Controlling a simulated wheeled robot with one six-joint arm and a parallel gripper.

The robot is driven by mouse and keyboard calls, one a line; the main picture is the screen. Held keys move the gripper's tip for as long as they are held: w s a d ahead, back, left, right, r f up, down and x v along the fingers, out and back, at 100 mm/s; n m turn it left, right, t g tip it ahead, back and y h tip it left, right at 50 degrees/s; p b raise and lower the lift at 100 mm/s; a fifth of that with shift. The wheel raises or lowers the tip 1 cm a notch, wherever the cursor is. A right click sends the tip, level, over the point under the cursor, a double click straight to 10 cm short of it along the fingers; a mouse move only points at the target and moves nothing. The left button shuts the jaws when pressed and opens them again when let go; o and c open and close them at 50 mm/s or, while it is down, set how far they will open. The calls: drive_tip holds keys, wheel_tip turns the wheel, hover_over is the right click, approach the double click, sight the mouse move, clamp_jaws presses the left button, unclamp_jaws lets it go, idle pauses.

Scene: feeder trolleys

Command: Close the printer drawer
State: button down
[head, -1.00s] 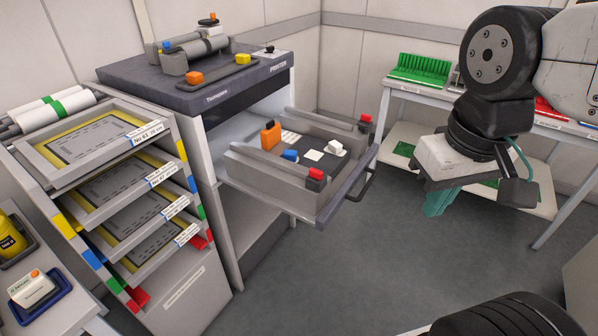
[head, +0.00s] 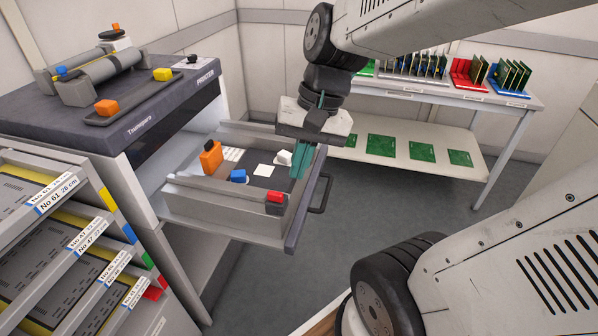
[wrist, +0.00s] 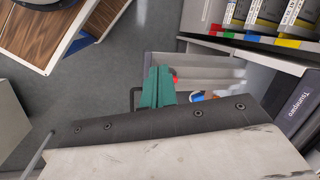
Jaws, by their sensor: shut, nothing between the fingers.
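The printer (head: 150,110) stands at the left with its grey drawer (head: 225,222) pulled well out. The drawer's dark front panel has a dark bar handle (head: 321,195) on its outer face. In the drawer lie an orange block (head: 211,157), a blue piece, a white piece and a red-topped piece. My gripper (head: 298,172) has teal fingers, shut and empty, pointing down. In the head view it overlaps the far end of the drawer front near the handle; whether it touches is unclear. In the wrist view the teal fingers (wrist: 157,88) show beside the drawer (wrist: 195,68).
A rack of labelled trays (head: 50,235) stands at the left, close to the printer. A bench (head: 430,92) with green boards on its lower shelf is at the back. Grey floor (head: 400,200) is open in front of the drawer.

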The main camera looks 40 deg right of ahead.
drive_tip(key=w+d+f+m+t+y, duration=0.3)
drive_tip(key=w+d+f+m, duration=0.5)
drive_tip(key=w+d+m, duration=0.3)
drive_tip(key=d+f+m+t, duration=0.3)
drive_tip(key=d+f+m, duration=0.7)
drive_tip(key=d+m, duration=0.15)
approach(303, 187)
drive_tip(key=shift+w+a+f+n+h, duration=0.2)
drive_tip(key=shift+w+a+f, duration=0.1)
drive_tip(key=shift+a, duration=0.3)
drive_tip(key=shift+w+a+f+n+h, duration=0.1)
drive_tip(key=shift+w+a+f+h, duration=0.1)
drive_tip(key=shift+w+a, duration=0.25)
drive_tip(key=w+a, duration=0.2)
drive_tip(key=shift+w+a+f, duration=0.15)
drive_tip(key=shift+w+f, duration=0.05)
drive_tip(key=shift+w, duration=0.1)
drive_tip(key=shift+w+a, duration=0.3)
drive_tip(key=shift+w, duration=0.15)
